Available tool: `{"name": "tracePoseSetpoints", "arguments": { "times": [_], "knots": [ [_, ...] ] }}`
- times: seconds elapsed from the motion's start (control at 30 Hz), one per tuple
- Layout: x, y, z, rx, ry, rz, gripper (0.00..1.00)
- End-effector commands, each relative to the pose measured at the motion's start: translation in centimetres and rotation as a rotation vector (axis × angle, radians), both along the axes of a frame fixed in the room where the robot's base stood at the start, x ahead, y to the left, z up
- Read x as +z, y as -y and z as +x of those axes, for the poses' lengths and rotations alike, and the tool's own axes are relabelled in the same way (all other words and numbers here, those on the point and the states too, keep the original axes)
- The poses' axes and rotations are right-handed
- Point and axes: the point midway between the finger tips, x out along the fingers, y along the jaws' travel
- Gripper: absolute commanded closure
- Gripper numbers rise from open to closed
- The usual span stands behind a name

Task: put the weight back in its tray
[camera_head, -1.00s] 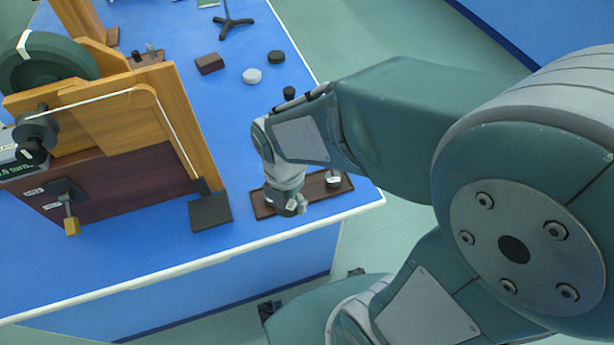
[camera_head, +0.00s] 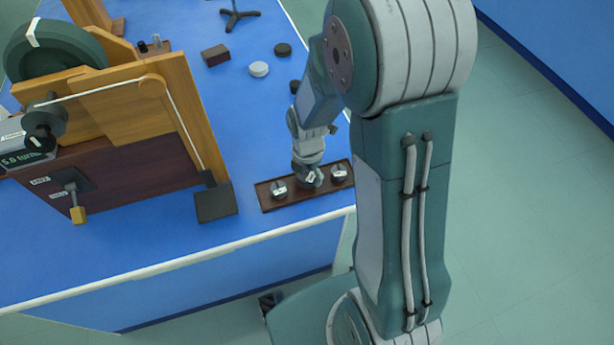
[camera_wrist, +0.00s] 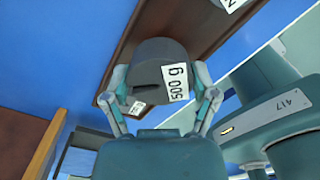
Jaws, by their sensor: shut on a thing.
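My gripper (camera_head: 312,179) is over the middle of the dark brown wooden tray (camera_head: 297,196) on the blue bench. In the wrist view my gripper (camera_wrist: 160,95) is shut on a dark grey weight (camera_wrist: 155,62) labelled 500 g, its two fingers on either side. The tray (camera_wrist: 195,22) shows behind the weight. One weight (camera_head: 279,189) stands at the tray's left end and another (camera_head: 339,172) at its right end; the held weight is between them. I cannot tell whether it touches the tray.
A wooden wheel apparatus (camera_head: 120,105) with a dark foot (camera_head: 214,203) stands left of the tray. Behind are a brown block (camera_head: 215,55), a pale disc (camera_head: 258,69) and a dark disc (camera_head: 283,49). The bench's white front edge (camera_head: 240,246) runs close in front.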

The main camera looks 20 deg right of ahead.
Motion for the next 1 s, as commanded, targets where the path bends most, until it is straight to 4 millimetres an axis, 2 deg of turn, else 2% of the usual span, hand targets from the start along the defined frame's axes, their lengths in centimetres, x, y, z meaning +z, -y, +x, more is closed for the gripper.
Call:
{"name": "tracePoseSetpoints", "arguments": {
  "times": [0.13, 0.47, 0.5, 0.53, 1.0],
  "knots": [
    [-1.41, 0.09, -0.04, -0.001, 0.001, 0.001, 0.85],
    [-1.64, -0.11, -0.04, -0.001, 0.002, -0.001, 0.85],
    [-1.66, -0.11, -0.06, -0.001, 0.001, -0.001, 0.11],
    [-1.65, -0.11, -0.06, -0.001, 0.001, -0.001, 0.00],
    [-1.39, -0.10, -0.01, -0.001, 0.002, -0.001, 0.00]
  ]
}}
